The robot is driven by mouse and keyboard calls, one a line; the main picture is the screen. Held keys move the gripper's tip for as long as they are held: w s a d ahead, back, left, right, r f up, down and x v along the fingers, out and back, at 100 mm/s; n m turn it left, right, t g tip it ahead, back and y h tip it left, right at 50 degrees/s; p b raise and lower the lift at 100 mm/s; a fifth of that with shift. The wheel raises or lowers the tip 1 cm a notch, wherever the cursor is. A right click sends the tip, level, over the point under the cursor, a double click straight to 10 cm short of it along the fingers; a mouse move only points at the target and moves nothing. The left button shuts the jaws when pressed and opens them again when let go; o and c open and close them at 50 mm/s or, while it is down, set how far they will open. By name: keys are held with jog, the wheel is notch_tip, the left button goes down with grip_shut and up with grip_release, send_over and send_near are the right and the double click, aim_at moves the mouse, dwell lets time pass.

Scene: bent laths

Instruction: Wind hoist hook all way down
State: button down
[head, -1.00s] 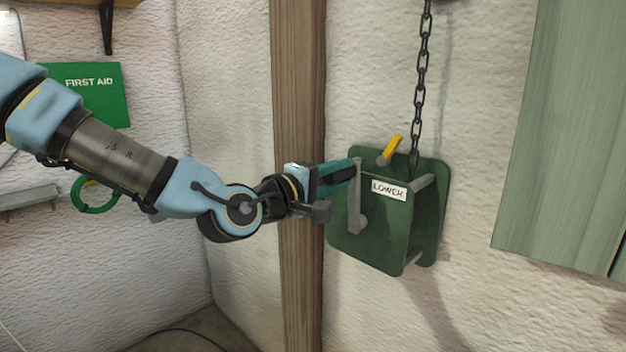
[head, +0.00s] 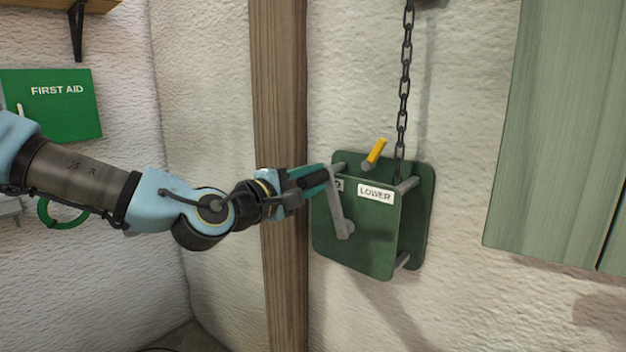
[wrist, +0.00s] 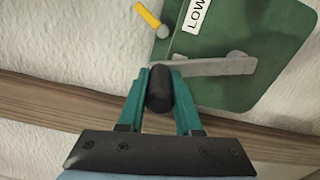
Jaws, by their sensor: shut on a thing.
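The green hoist winch (head: 372,235) is fixed to the white wall and carries a "LOWER" label (head: 375,194). Its grey crank arm (head: 338,207) runs from a hub low on the front plate up and left to a black handle grip. My gripper (head: 325,178) is shut on this crank handle (wrist: 159,88), seen between the teal fingers in the wrist view. A yellow-tipped lever (head: 376,152) sticks up at the winch's top. A dark chain (head: 405,85) rises from the winch out of the frame. The hook is not in view.
A wooden post (head: 281,200) stands just left of the winch, behind my gripper. A green cabinet (head: 555,130) hangs at the right. A green first aid box (head: 55,105) and a green ring (head: 62,213) are at the left.

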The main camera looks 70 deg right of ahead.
jog(key=c, duration=0.6)
grip_release()
jog(key=b+v, duration=0.3)
jog(key=v, duration=0.7)
jog(key=shift+w+a+b, duration=0.15)
jog(key=shift+a+b, duration=0.15)
jog(key=shift+a, duration=0.1)
